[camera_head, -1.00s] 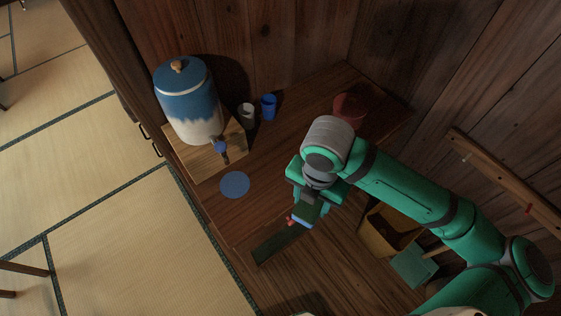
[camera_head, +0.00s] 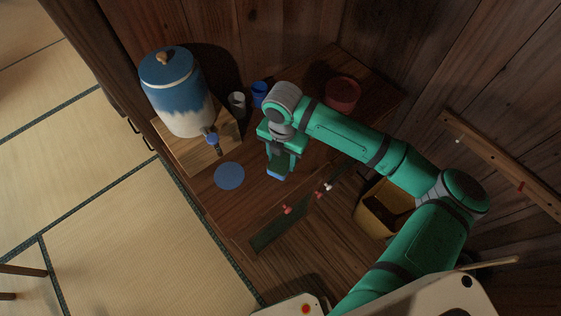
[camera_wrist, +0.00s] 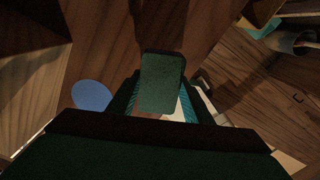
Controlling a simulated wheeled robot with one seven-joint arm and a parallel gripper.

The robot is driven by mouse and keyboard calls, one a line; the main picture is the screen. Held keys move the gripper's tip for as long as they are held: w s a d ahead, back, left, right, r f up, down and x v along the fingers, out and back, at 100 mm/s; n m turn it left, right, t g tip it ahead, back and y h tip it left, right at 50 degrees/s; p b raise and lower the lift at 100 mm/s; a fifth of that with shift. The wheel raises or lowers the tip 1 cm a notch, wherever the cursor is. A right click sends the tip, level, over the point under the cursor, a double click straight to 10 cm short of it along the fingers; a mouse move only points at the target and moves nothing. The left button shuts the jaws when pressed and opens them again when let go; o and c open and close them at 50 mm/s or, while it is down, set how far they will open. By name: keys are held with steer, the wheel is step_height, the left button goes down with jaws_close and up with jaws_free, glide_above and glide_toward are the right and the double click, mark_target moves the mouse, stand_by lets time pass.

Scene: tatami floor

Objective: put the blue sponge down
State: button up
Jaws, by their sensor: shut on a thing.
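The sponge (camera_head: 277,172) shows a dark green top and a blue edge. My gripper (camera_head: 281,163) is shut on it and holds it over the wooden counter (camera_head: 245,205), to the right of a flat blue disc (camera_head: 229,176). Whether the sponge touches the wood is unclear. In the wrist view, the sponge's green face (camera_wrist: 162,82) sticks out beyond the jaws of my gripper (camera_wrist: 160,108), and the blue disc (camera_wrist: 91,95) lies to the left, apart from it.
A blue-and-white dispenser (camera_head: 178,95) stands on a wooden board (camera_head: 198,158) at the left. A yellow bin (camera_head: 375,213) is at right.

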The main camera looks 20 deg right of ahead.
mark_target(282, 163)
steer(key=shift+w+d+f, duration=0.1)
steer(key=shift+w+f, duration=0.1)
steer(key=shift+f, duration=0.2)
steer(key=shift+w+f, duration=0.15)
steer(key=shift+f, duration=0.75)
steer(key=shift+w+f, duration=0.1)
steer(key=shift+f, duration=0.8)
steer(key=shift+f, duration=0.1)
steer(key=o, duration=1.1)
step_height(282, 163, up, 12)
steer(key=shift+r, duration=0.15)
